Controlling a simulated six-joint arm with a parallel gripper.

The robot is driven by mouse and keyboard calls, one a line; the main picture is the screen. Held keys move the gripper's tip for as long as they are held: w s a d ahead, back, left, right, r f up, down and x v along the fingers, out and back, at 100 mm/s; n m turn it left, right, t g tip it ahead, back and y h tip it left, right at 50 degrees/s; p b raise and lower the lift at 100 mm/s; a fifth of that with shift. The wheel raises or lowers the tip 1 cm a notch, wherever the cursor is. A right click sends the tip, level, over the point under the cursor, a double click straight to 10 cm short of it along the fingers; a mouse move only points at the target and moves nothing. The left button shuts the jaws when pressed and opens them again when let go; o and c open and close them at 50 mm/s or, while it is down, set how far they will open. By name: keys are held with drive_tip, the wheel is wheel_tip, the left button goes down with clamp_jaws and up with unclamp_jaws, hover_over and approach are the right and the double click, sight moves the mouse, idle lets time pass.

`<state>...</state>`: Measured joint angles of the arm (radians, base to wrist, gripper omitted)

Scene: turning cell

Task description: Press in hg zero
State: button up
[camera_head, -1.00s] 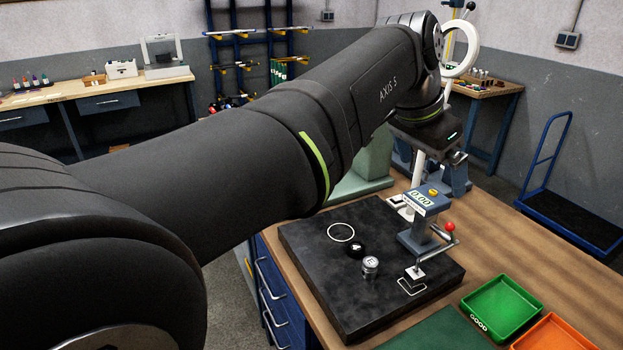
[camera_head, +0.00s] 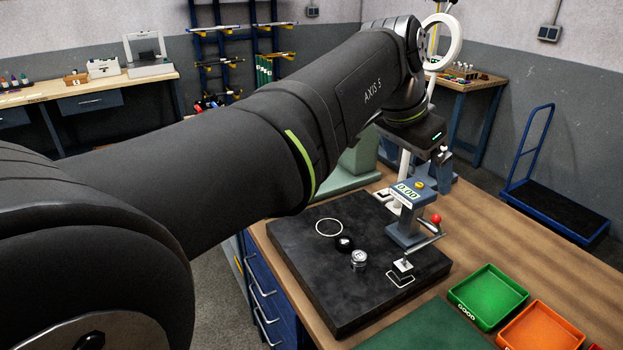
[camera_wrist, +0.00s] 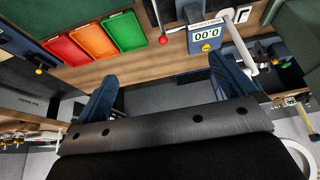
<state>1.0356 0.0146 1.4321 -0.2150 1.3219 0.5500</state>
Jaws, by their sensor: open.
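The height gauge (camera_head: 403,228) is a blue-grey body standing on the black surface plate (camera_head: 320,290). Its display (camera_head: 407,192) reads 0.00, and a small yellow button (camera_head: 420,185) sits on its top. In the wrist view the display (camera_wrist: 205,33) shows upside down at the top, with the yellow button (camera_wrist: 206,47) beside it. A red ball (camera_head: 436,219) ends its side lever. My gripper (camera_wrist: 165,92) is open and empty, its two blue fingers wide apart. It is above and behind the gauge, apart from it; its fingers are partly hidden in the head view.
A silver cylinder (camera_head: 359,258) and a black round piece (camera_head: 345,243) stand on the plate left of the gauge. A green tray (camera_head: 487,296) and an orange tray (camera_head: 541,337) lie at the front right; the wrist view adds a red tray (camera_wrist: 65,53). The bench right of the gauge is bare.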

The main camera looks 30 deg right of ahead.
drive_tip(key=v, duration=1)
